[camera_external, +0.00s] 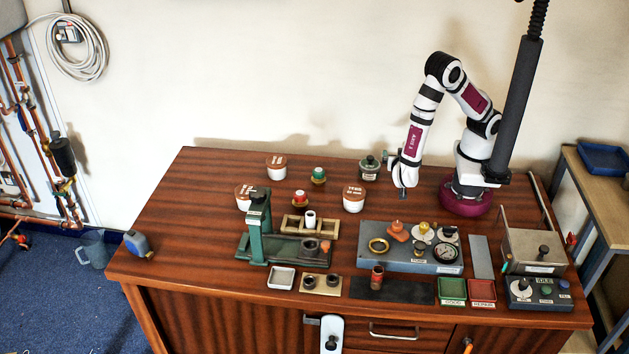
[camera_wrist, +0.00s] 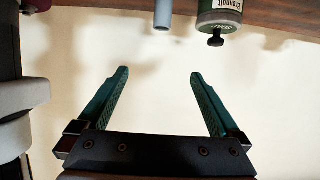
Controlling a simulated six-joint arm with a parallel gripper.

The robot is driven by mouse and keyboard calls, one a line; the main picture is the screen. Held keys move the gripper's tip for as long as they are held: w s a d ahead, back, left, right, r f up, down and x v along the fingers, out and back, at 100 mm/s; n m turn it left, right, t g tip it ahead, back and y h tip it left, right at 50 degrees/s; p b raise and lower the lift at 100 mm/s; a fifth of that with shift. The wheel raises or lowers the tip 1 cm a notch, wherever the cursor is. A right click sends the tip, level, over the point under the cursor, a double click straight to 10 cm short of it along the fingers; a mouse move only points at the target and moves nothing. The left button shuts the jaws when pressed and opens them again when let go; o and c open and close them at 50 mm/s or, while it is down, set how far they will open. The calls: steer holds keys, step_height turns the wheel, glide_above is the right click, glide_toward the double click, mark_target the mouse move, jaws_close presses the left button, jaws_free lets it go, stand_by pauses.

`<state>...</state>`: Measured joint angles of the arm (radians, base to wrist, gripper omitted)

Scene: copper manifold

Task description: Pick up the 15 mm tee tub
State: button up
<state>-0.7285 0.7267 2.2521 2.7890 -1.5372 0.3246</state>
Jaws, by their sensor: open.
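Three white tubs with red-brown lettered lids stand on the bench in the external view. One (camera_external: 354,204) stands right of centre, and its lettering seems to start with "TEE", but I cannot read the size. Another tub (camera_external: 276,174) is at the back left, and a third tub (camera_external: 243,203) is partly hidden behind the green press; their lettering is too small to read. My gripper (camera_external: 403,194) hangs above the bench to the right of the right-hand tub, apart from it. In the wrist view my gripper (camera_wrist: 158,74) has its teal fingers wide apart with nothing between them. No tub shows there.
Red-topped (camera_external: 300,198) and green-based (camera_external: 319,175) jars stand between the tubs. The green press (camera_external: 257,230), wooden rack (camera_external: 296,227) and grey gauge panel (camera_external: 385,255) fill the front.

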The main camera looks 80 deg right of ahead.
steer(key=w+f+n+t+y, duration=0.2)
steer(key=w+n+t, duration=0.35)
steer(key=w, duration=1.25)
steer(key=n+t+y, duration=0.4)
steer(key=n+t, duration=0.2)
glide_toward(271, 160)
step_height(271, 160, up, 3)
steer(key=f, duration=0.4)
steer(key=shift+s+d, duration=0.2)
steer(key=shift+s, duration=0.1)
steer(key=x, duration=1.1)
steer(key=shift+w+d, duration=0.2)
steer(key=shift+d, duration=0.2)
steer(key=shift+r, duration=0.1)
jaws_close()
